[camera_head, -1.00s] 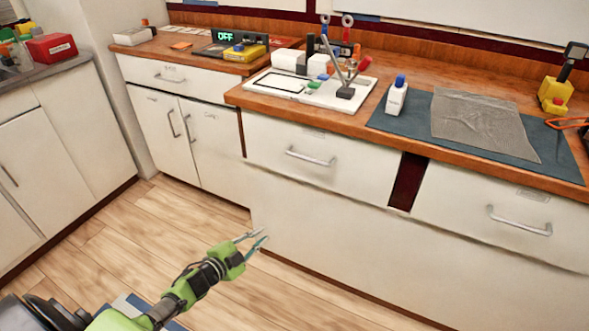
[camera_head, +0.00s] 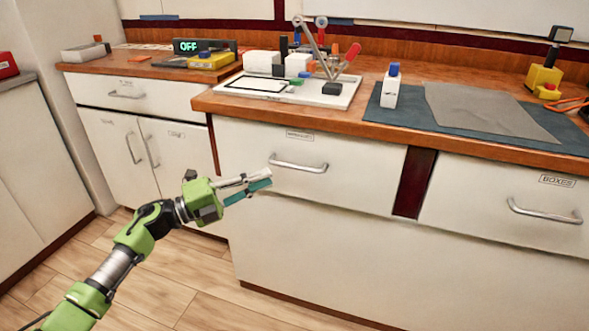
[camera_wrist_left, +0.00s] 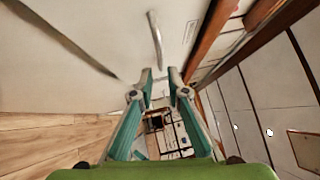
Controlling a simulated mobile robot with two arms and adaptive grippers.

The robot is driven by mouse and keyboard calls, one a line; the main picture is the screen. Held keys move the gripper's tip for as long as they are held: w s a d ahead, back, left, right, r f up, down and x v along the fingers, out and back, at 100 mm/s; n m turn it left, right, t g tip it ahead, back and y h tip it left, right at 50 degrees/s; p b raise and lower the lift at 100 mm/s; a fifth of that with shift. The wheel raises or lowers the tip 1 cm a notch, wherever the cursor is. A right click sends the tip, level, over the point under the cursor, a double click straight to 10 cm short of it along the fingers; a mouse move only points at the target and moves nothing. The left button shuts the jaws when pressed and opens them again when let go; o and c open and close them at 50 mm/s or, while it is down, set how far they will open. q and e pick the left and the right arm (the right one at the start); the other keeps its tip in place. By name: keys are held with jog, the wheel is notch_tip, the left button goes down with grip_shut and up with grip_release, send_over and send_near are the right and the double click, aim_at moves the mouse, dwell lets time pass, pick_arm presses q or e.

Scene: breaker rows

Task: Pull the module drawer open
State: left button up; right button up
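The middle drawer (camera_head: 340,181) is shut in the white cabinet front and carries a small label, too small to read surely. Its curved metal handle (camera_head: 298,166) shows in the head view, and a handle (camera_wrist_left: 155,40) also lies ahead of the fingers in the left wrist view. My left gripper (camera_head: 262,181) is just left of and slightly below the handle, apart from it. In the left wrist view its two teal-padded fingers (camera_wrist_left: 160,80) are spread with nothing between them. My right gripper is not in view.
A drawer labelled BOXES (camera_head: 510,204) is at the right, with its own handle. The wooden counter (camera_head: 225,102) overhangs the drawers and holds a white board (camera_head: 335,98), a bottle (camera_head: 390,90) and a blue mat (camera_head: 420,122). The floor at left is clear.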

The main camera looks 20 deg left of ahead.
aim_at(296, 168)
pick_arm(q)
jog(key=x, duration=0.8)
jog(key=shift+b, duration=0.3)
jog(key=shift+w+d, duration=0.45)
jog(key=shift+d, duration=0.05)
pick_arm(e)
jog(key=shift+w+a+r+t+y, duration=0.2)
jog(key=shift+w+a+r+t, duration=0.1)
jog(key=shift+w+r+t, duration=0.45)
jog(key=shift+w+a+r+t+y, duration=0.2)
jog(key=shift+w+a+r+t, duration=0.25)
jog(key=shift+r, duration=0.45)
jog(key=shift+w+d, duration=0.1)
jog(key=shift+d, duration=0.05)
pick_arm(q)
grip_shut()
